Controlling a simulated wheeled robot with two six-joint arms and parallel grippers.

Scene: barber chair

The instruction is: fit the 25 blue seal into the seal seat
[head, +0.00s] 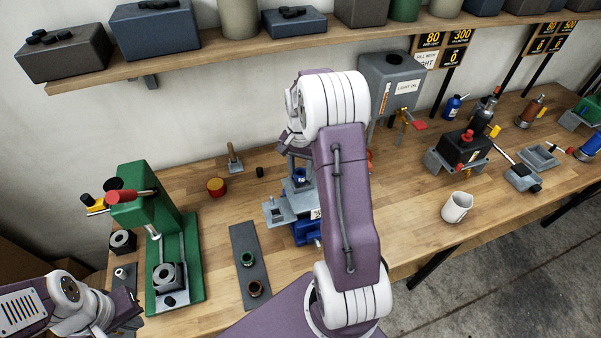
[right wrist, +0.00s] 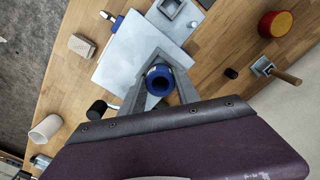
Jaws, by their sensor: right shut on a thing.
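The blue seal (right wrist: 160,80), a short ring with a dark bore, is between the grey fingertips of my right gripper (right wrist: 160,85), which is shut on it. In the head view the seal (head: 299,174) is partly hidden by my right gripper (head: 299,168). It is above a pale metal plate (right wrist: 127,50) on a blue vice-like base (head: 306,232). A square grey socket (right wrist: 171,9), possibly the seal seat, lies beside the seal at the plate's edge. It also shows in the head view (head: 276,213). My left gripper (head: 128,308) is at the lower left, its opening unclear.
A dark strip (head: 241,238) carries a green ring (head: 248,261) and a brown ring (head: 255,288). A green press (head: 190,260) stands left. A red-and-yellow cylinder (head: 216,187) is behind.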

